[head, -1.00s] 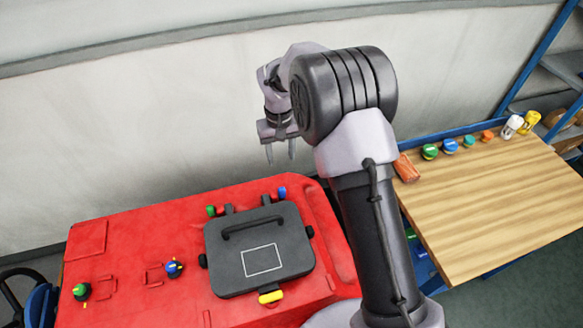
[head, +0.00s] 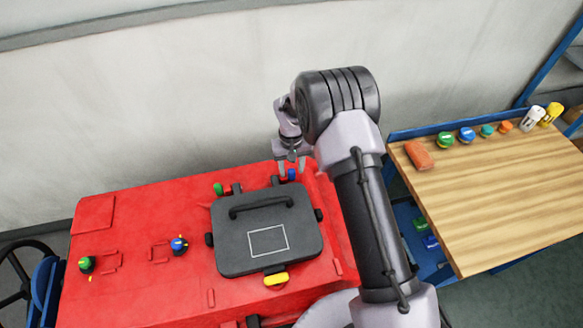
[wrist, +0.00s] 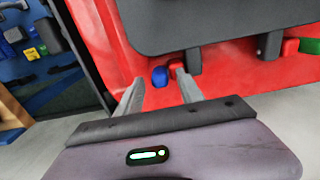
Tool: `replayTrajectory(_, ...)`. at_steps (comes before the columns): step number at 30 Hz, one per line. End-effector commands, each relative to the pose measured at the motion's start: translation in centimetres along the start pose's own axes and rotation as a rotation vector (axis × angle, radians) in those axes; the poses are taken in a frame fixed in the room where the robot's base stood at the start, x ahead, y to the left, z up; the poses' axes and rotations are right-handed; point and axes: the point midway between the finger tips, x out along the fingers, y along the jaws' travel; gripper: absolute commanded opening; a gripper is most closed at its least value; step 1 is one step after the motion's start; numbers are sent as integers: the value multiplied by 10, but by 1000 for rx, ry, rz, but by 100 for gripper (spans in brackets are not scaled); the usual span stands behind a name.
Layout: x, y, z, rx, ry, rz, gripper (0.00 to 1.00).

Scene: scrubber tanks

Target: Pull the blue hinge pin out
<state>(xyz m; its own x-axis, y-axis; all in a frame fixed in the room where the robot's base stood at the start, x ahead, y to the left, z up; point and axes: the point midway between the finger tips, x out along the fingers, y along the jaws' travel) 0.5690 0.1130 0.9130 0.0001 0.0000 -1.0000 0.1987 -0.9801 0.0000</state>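The blue hinge pin (head: 292,174) sits at the back right hinge of the dark grey lid (head: 262,236) on the red machine (head: 130,220). In the wrist view the blue head of the pin (wrist: 160,76) shows between and just past the fingertips. My gripper (head: 291,172) is over the pin from behind, its fingers apart on either side of it. In the wrist view my gripper (wrist: 159,80) is open, with a gap between each finger and the pin. I cannot see any contact.
A green hinge pin (head: 218,189) sits at the left hinge. The lid has a handle (head: 260,206) and a yellow latch (head: 276,279). Green (head: 87,264) and blue (head: 179,245) knobs are at left. A wooden bench (head: 490,200) with several small items stands at right.

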Motion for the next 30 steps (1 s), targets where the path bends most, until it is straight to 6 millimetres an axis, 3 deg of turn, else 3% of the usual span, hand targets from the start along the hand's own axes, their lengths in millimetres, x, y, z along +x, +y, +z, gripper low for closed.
replayTrajectory(1,0,0,0,0,0,0,34)
replayTrajectory(6,0,0,0,0,0,0,0)
replayTrajectory(30,0,0,0,0,0,0,0)
